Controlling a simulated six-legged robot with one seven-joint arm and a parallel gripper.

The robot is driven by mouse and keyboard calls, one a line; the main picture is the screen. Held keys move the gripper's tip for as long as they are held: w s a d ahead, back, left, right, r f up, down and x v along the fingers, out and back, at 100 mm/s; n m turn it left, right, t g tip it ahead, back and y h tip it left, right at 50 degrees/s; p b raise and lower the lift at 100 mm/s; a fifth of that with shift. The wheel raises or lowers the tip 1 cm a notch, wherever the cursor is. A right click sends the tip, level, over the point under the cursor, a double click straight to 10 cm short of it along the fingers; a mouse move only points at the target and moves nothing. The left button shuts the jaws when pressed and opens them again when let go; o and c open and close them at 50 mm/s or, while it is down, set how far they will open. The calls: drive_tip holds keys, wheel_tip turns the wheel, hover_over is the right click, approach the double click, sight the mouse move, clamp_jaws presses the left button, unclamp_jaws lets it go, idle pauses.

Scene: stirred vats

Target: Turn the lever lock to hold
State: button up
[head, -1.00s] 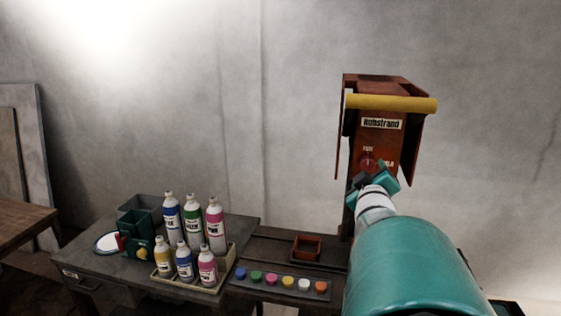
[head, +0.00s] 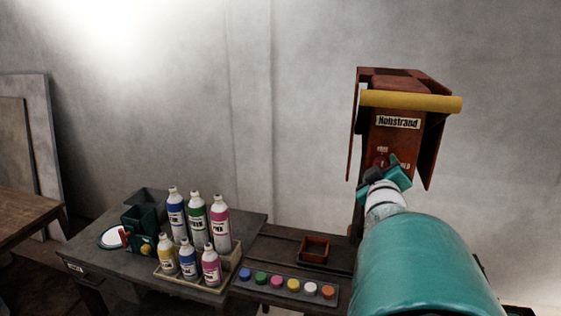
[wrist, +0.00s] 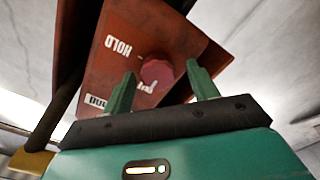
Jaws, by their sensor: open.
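The lever lock is a small red knob (head: 380,160) on the front of the rust-red machine (head: 397,143) labelled Nobstrand. In the wrist view the red knob (wrist: 156,73) shows just beyond and between the fingertips, with the word HOLD printed beside it on the panel. The picture there is turned, so the lettering reads upside down. My gripper (wrist: 160,82) is open, with one teal finger on each side of the knob's near edge. I cannot tell whether the fingers touch it. In the head view my gripper (head: 388,172) partly covers the knob and the HOLD label.
A yellow bar (head: 411,101) crosses the machine's top front, with side panels flanking its face.

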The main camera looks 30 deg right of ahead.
drive_tip(key=shift+s+a+r, duration=0.1)
drive_tip(key=shift+s+r, duration=0.05)
drive_tip(key=c, duration=1)
